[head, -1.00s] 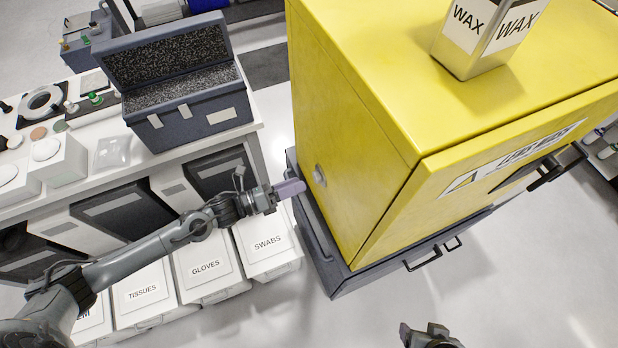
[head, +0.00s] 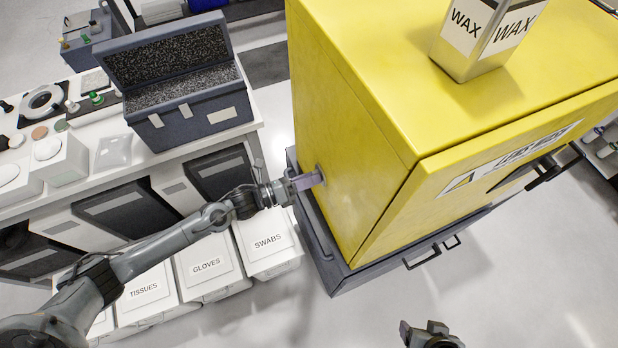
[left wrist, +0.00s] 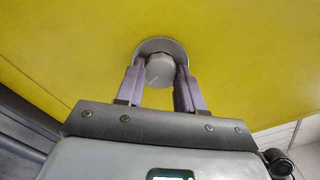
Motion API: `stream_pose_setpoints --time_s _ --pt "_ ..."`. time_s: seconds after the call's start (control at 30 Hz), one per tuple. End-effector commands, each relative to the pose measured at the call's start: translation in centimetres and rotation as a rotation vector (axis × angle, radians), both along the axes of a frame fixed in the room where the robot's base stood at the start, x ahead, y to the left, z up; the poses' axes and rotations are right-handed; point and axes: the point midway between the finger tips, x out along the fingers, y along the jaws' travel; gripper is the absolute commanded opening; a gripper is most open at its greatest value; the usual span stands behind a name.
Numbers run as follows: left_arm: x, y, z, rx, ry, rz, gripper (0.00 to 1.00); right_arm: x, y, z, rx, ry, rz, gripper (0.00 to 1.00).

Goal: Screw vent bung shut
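The vent bung (left wrist: 160,70) is a round grey knob in a pale grey ring on the side wall of the yellow cabinet (head: 345,130). In the left wrist view my left gripper (left wrist: 160,76) has one finger on each side of the bung. Small gaps seem to show between the fingers and the knob, so it looks open around it. In the head view the left gripper (head: 312,180) reaches the cabinet's side and hides the bung. My right gripper (head: 425,332) is at the bottom edge, away from the cabinet; its fingers are not clear.
A metal WAX can (head: 485,40) stands on the cabinet. The cabinet sits in a dark tray-like base (head: 330,262). At left are a bench with an open foam-lined case (head: 190,115) and white boxes, including SWABS (head: 268,245). The floor in front is clear.

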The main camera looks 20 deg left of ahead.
Motion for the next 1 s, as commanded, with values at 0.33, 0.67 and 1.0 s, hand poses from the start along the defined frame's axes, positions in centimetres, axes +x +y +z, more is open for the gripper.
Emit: stream_pose_setpoints --time_s 0.33,0.67,1.0 --pt "0.00 0.02 0.00 -0.009 0.009 0.000 0.07 0.00 0.12 -0.02 0.005 0.001 -0.004 0.73" --pt "0.02 0.05 0.04 -0.114 0.110 0.002 0.07 -0.01 0.10 -0.13 0.004 0.001 -0.003 0.73" --pt "0.03 0.02 0.12 -0.332 0.323 0.001 0.07 -0.03 -0.10 -0.11 -0.004 0.001 0.003 0.73"
